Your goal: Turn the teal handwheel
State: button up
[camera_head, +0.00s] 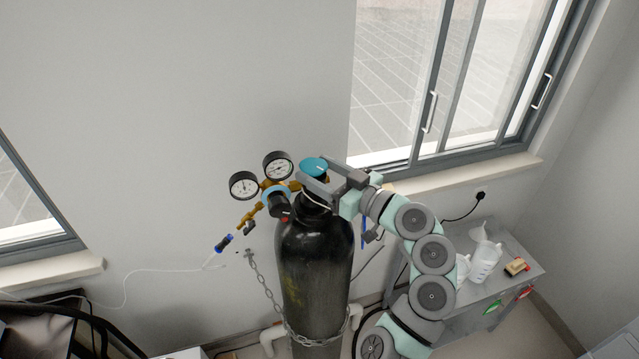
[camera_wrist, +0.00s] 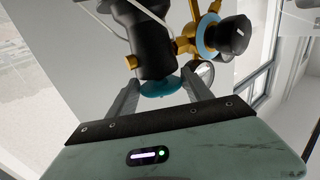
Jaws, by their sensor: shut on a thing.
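The teal handwheel (camera_head: 314,166) sits on top of the valve of a black gas cylinder (camera_head: 312,262). In the wrist view the handwheel (camera_wrist: 160,87) lies between the two grey fingers of my gripper (camera_wrist: 160,77), which is shut on it from either side. In the head view my gripper (camera_head: 321,175) reaches in from the right at the cylinder's top, and its fingers partly hide the valve. The cylinder stands upright.
Two round gauges (camera_head: 244,185) and a brass regulator with a blue-and-black knob (camera_head: 277,202) sit close left of the valve. A chain (camera_head: 262,277) runs around the cylinder. A cart with jugs (camera_head: 486,262) stands to the right. The window sill (camera_head: 465,173) is behind.

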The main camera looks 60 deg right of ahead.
jog(key=shift+w+a+m+g+h+b, duration=0.1)
jog(key=shift+a+m+g+h+b, duration=0.1)
jog(key=shift+m+g+h+b, duration=0.5)
jog(key=shift+a+m+h, duration=0.1)
jog(key=shift+m+h, duration=0.3)
jog(key=shift+h, duration=0.5)
jog(key=m+g+h+p, duration=0.1)
jog(key=m+g+h, duration=0.1)
jog(key=h, duration=0.1)
jog(key=shift+w+a+r+p, duration=0.15)
jog(key=shift+w+p, duration=0.05)
jog(key=shift+p, duration=0.15)
jog(key=shift+m+g+h+p, duration=0.7)
jog(key=shift+m+h+p, duration=0.1)
jog(key=shift+m+h, duration=0.1)
jog(key=shift+f+g, duration=0.2)
jog(key=shift+g, duration=0.1)
jog(key=o, duration=1.2)
jog(key=shift+s, duration=0.1)
